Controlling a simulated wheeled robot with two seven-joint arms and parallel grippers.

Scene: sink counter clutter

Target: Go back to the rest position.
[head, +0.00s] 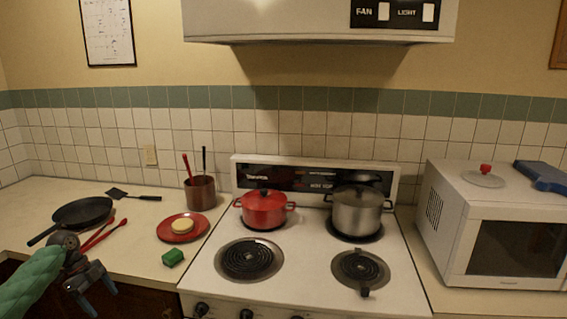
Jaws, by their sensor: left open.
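My left gripper (93,290) is in the lower left of the head view, at the end of my green arm. Its fingers are spread and nothing is between them. It is in front of the counter's edge, below the black frying pan (82,212) and the red utensils (104,233). My right gripper is not in view.
The stove carries a red pot (264,212) and a steel pot (357,213). A microwave (500,240) stands right.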

